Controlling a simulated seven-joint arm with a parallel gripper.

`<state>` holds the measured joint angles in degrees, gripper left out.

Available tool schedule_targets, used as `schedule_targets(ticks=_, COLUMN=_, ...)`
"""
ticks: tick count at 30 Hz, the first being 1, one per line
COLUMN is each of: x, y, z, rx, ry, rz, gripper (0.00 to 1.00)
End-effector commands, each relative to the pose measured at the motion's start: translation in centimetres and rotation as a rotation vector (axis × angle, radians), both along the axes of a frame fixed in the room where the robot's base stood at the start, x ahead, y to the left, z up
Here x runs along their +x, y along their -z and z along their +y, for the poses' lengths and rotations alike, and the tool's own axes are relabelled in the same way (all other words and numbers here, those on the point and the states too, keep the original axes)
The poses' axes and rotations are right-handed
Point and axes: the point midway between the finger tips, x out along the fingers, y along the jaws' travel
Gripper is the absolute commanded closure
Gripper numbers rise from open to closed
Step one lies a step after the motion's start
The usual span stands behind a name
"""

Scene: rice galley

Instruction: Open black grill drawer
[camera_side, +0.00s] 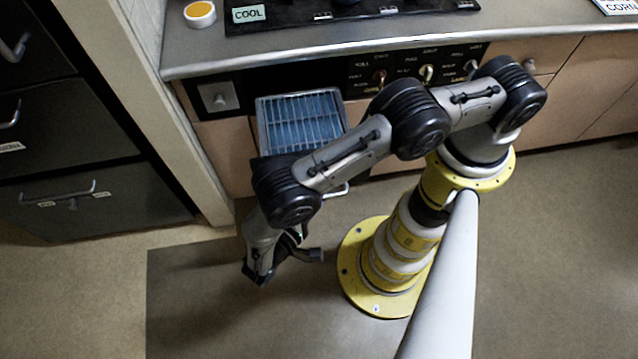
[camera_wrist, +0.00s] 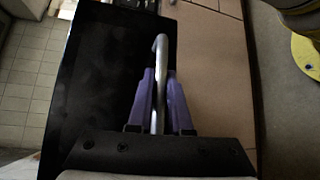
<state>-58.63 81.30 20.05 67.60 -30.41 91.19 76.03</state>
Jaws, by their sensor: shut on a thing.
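The black grill drawer stands pulled out below the counter in the side view, with its pale wire rack (camera_side: 300,118) showing inside. Its black front (camera_wrist: 105,75) fills the left middle of the wrist view. The drawer's metal handle (camera_wrist: 161,55) runs between the two purple fingers of my gripper (camera_wrist: 160,78), which is shut on it. One end of a pale bar, likely the handle (camera_side: 337,191), shows below my forearm in the side view. There my arm covers most of the drawer front, and I cannot make out the fingertips.
The counter edge (camera_side: 330,57) runs above the drawer, with control knobs (camera_side: 427,74) to its right. A dark cabinet (camera_side: 65,150) with several handles stands at left. The floor (camera_side: 200,300) in front is open around my base.

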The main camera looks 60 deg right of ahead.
Motion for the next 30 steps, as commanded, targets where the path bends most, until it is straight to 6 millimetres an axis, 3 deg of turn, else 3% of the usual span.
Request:
schedule_targets(ticks=12, x=-0.1, y=0.0, z=0.3, rx=0.005, ry=0.0, rz=-0.002, gripper=1.0)
schedule_targets(ticks=13, x=-0.1, y=0.0, z=0.3, rx=0.005, ry=0.0, rz=-0.002, gripper=0.77)
schedule_targets(ticks=17, x=-0.1, y=0.0, z=0.3, rx=0.003, ry=0.0, rz=-0.002, gripper=0.54)
schedule_targets(ticks=26, x=-0.1, y=0.0, z=0.3, rx=0.002, ry=0.0, rz=-0.001, gripper=0.53)
schedule_targets(ticks=30, x=-0.1, y=-0.1, z=1.4, rx=0.002, ry=-0.001, rz=-0.002, gripper=0.53)
